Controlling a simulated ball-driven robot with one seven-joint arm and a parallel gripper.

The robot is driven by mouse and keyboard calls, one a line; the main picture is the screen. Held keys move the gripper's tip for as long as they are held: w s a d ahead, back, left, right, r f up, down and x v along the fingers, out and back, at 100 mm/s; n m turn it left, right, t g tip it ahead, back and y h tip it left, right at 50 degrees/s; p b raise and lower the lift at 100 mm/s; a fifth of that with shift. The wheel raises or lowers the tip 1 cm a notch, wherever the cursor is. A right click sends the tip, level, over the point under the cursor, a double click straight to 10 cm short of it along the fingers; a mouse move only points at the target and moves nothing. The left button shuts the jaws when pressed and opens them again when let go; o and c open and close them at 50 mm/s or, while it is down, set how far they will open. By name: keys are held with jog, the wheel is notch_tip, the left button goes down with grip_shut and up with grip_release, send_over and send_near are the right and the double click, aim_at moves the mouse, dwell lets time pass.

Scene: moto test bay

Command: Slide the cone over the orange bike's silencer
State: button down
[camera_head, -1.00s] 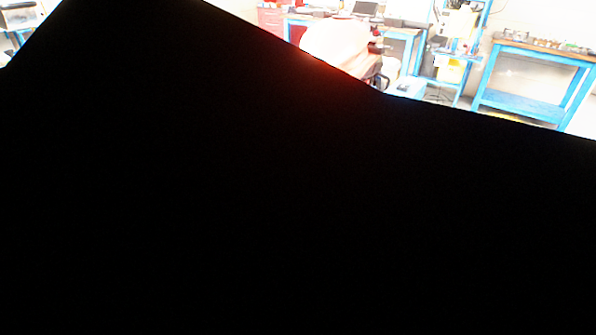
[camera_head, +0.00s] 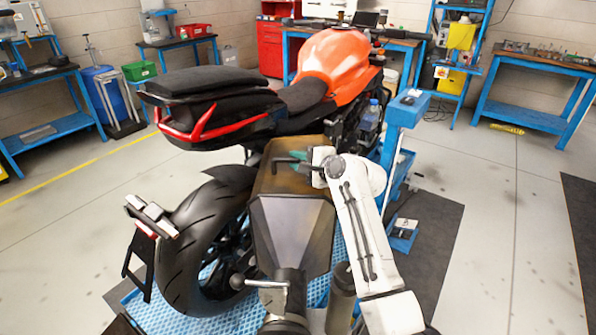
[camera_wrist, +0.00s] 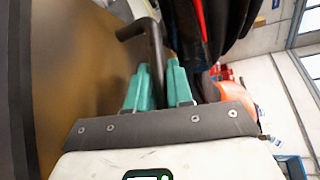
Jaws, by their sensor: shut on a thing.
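The orange bike (camera_head: 335,68) stands in the head view with its tail and rear wheel (camera_head: 195,245) towards me. The cone (camera_head: 292,228) is a large brownish, box-like hood with a grey tapered end, beside the rear wheel. Its brown wall also fills the left of the wrist view (camera_wrist: 75,70). My gripper (camera_head: 307,166) is at the hood's upper part. In the wrist view its green fingers (camera_wrist: 158,80) are shut on the cone's black bent handle (camera_wrist: 153,45). The silencer cannot be made out; the cone covers that area, so how far they overlap cannot be told.
The bike stands on a blue platform (camera_head: 215,300) with a blue post (camera_head: 400,118) at its right. A bottle (camera_head: 369,120) stands near the post. Workbenches line the walls, including one at the right (camera_head: 530,112). Open floor lies left and right.

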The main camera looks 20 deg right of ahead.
jog(key=shift+r, duration=0.1)
jog(key=c, duration=1.1)
grip_release()
jog(key=shift+w, duration=0.15)
jog(key=v, duration=1)
jog(key=shift+s+d+b, duration=0.15)
jog(key=shift+s+b, duration=0.15)
jog(key=shift+s, duration=0.1)
